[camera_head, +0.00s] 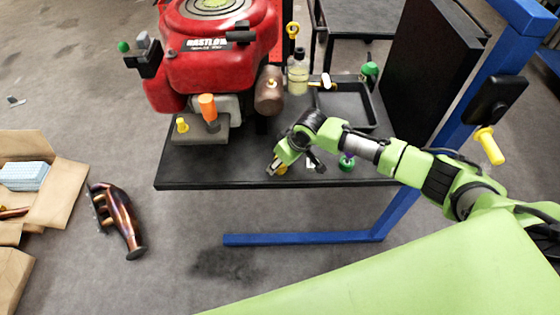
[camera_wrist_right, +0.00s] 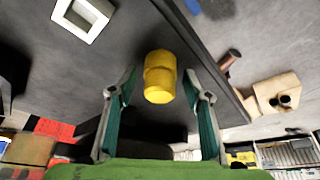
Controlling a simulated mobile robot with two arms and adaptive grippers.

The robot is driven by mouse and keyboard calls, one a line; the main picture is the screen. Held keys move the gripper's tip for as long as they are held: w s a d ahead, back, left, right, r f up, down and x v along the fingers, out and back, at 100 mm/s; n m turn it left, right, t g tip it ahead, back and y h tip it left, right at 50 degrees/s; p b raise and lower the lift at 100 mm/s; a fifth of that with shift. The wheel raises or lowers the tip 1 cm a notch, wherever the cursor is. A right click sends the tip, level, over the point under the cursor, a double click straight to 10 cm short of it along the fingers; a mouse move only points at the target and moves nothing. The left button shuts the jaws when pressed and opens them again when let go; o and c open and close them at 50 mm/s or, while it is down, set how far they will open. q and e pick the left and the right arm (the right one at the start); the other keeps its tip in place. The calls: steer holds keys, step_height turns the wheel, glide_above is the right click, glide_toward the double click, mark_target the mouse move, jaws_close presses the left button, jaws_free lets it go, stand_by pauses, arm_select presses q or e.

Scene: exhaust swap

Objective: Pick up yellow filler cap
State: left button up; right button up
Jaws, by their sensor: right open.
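The yellow filler cap (camera_wrist_right: 160,78) is a short stepped cylinder near the edge of the black bench top (camera_wrist_right: 120,40) in the right wrist view. In the head view, a little yellow (camera_head: 282,170) shows at the bench's front edge, mostly hidden by my right gripper (camera_head: 276,164). In the wrist view, the fingers of my right gripper (camera_wrist_right: 160,92) are open, one on each side of the cap, with visible gaps. My left gripper is in neither view.
A red engine (camera_head: 215,50) stands on the bench, with another yellow knob (camera_head: 182,125) and an orange-handled part (camera_head: 208,108) at its front. A bottle (camera_head: 298,75) and a black tray (camera_head: 345,103) are behind my right gripper. A brown exhaust (camera_head: 120,220) lies on the floor.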

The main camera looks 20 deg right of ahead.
steer(key=shift+f, duration=0.1)
steer(key=c, duration=1.1)
